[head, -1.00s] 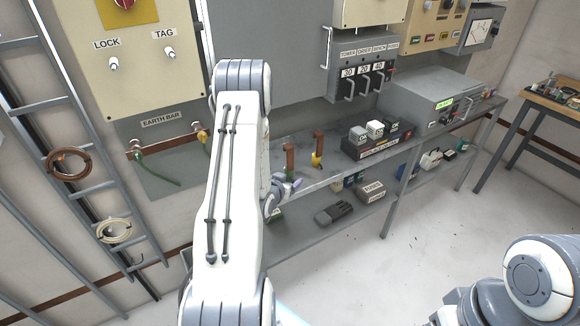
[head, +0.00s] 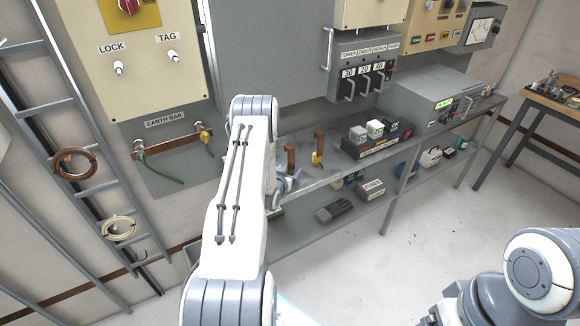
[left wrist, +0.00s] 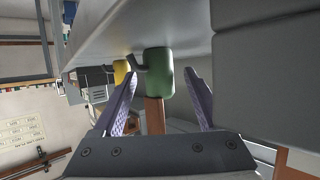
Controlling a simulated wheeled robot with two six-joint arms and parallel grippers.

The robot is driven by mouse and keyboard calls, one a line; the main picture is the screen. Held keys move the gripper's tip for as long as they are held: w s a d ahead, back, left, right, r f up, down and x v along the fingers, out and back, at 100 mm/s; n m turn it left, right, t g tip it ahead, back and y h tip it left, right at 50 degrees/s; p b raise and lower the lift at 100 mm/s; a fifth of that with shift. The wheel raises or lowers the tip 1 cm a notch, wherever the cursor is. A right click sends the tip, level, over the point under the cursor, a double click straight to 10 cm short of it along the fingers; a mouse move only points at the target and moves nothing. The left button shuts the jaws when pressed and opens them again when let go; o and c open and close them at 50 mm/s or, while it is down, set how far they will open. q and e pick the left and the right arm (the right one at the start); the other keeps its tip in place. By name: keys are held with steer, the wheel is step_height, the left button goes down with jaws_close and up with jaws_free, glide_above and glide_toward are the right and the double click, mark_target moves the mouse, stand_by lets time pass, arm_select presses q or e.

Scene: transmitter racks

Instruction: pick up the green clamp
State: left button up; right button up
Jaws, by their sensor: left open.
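My left gripper (left wrist: 160,72) is open in the left wrist view. Its two purple-grey fingers stand either side of the green clamp (left wrist: 159,76), which sits at the end of a copper-brown bar. I cannot tell whether the fingers touch it. In the head view the left gripper (head: 288,182) is small and partly behind my arm, beside a copper upright (head: 290,157) on the bench. The green clamp there is hidden. My right gripper is out of view; only part of that arm shows at the lower right.
A yellow clamp (head: 316,161) is on a second copper upright; it also shows in the left wrist view (left wrist: 121,71). A dark rack of labelled blocks (head: 378,143) stands to the right on the bench. Gloves (head: 335,211) lie on the lower shelf. A grey cabinet rises behind.

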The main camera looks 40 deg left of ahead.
arm_select(q)
steer(key=shift+w+a+f, duration=0.1)
steer(key=shift+w+f, duration=0.05)
steer(key=shift+w, duration=0.1)
jaws_close()
